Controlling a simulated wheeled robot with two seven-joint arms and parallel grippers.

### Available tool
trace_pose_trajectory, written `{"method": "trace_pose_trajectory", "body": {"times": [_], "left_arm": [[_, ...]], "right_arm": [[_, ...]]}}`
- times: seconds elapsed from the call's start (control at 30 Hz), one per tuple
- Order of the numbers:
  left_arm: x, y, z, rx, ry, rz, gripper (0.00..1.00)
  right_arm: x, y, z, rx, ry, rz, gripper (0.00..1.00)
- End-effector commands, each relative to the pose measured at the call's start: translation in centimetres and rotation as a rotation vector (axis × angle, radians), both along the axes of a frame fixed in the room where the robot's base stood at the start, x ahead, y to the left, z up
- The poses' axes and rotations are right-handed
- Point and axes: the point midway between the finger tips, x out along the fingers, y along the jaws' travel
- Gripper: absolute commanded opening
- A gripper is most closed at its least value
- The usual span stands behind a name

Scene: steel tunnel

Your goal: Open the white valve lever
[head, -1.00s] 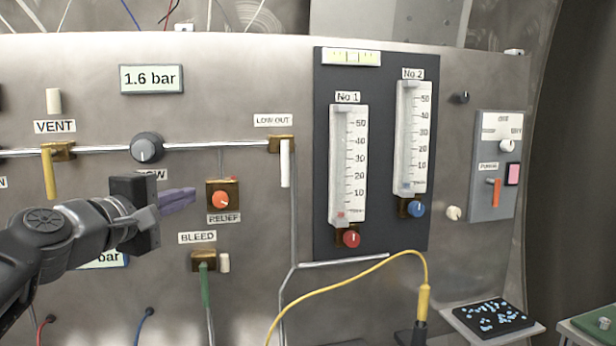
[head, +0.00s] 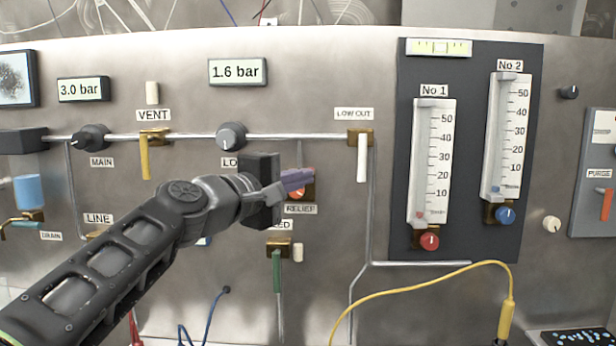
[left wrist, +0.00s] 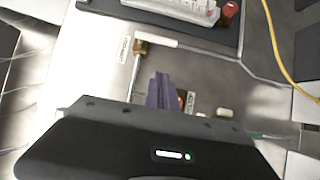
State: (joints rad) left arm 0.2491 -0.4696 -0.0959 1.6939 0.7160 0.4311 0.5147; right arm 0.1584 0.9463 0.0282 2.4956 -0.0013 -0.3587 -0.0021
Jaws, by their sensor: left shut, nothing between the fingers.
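The white valve lever (head: 362,158) hangs straight down from its brass valve body (head: 360,137) under the LOW OUT label, at the right end of the horizontal pipe. In the left wrist view the same lever (left wrist: 157,40) shows beyond the fingertips, beside its label. My left gripper (head: 300,179) is shut and empty, its purple fingers together in front of the RELIEF knob, left of the lever and slightly lower in the picture, apart from it. The fingers also show in the left wrist view (left wrist: 162,90). My right gripper is not in view.
The RELIEF knob (head: 297,194) is partly hidden behind my fingers. A yellow VENT lever (head: 145,164) and a green BLEED lever (head: 277,272) hang nearby. The flowmeter board (head: 465,150) stands right of the white lever. A yellow cable (head: 420,284) loops below.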

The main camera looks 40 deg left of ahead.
Motion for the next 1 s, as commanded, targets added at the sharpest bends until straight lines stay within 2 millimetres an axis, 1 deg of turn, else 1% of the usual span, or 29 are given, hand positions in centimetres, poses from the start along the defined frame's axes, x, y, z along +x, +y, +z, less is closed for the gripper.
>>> {"method": "trace_pose_trajectory", "body": {"times": [0.43,0.53,0.7,1.0], "left_arm": [[8.7,0.4,0.0,0.001,0.003,-0.002,0.0],[9.7,-0.9,0.1,0.001,0.003,-0.003,0.0],[10.9,-1.9,0.0,0.001,0.002,-0.002,0.0],[11.2,-2.2,-0.1,0.001,0.001,-0.001,0.0]], "right_arm": [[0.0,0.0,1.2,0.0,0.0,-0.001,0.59],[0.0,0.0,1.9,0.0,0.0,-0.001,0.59],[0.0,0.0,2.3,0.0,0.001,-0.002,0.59],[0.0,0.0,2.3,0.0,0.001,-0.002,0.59]]}}
